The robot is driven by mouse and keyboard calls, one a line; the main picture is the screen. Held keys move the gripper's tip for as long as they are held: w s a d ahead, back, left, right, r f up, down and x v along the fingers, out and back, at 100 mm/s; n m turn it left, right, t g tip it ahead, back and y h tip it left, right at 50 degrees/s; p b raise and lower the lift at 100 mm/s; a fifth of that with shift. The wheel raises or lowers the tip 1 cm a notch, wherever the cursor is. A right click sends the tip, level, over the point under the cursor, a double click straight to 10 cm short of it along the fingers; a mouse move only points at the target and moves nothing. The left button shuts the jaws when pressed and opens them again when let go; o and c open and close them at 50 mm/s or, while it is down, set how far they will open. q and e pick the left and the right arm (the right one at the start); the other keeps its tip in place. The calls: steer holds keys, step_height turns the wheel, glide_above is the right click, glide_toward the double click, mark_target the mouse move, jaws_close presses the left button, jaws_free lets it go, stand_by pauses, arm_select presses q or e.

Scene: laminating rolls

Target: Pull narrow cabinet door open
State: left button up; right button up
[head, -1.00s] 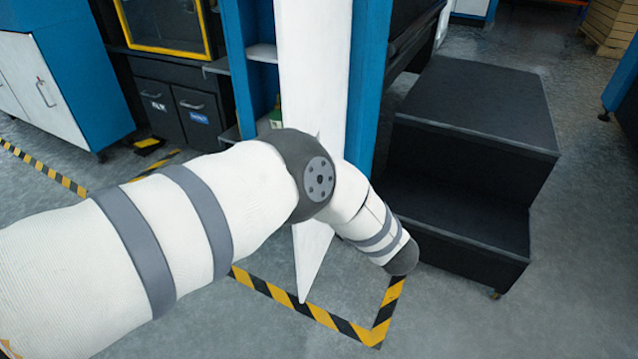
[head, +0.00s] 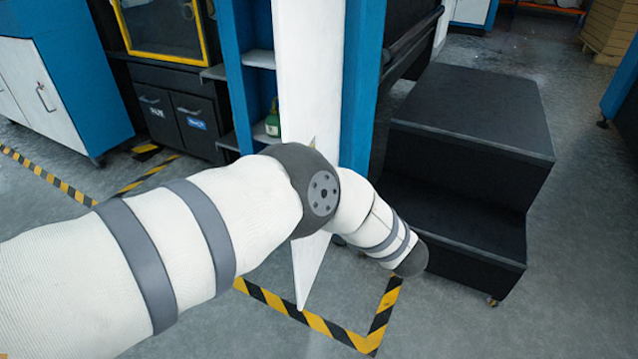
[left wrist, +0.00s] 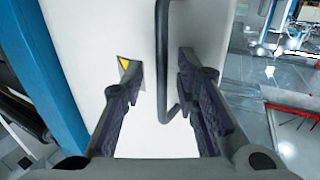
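The narrow cabinet door (head: 305,75) is a tall white panel, standing open from its blue cabinet (head: 363,85). Shelves (head: 259,58) show to the left of it, with a green bottle (head: 273,120) on one. My left arm crosses in front of the door, and its gripper is hidden in the head view. In the left wrist view, my left gripper (left wrist: 159,70) is open, with the door's dark bar handle (left wrist: 162,45) between its fingers. The fingers look apart from the bar. The door face also fills the middle of that view (left wrist: 95,40). My right gripper is out of view.
Black steps (head: 470,110) stand just right of the cabinet. Yellow-black floor tape (head: 320,325) marks the ground below the door. A blue-and-white cabinet (head: 60,85) and black drawers (head: 180,115) stand at left. Bare floor lies at the front right.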

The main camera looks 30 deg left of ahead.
arm_select(q)
steer(key=v, duration=1.2)
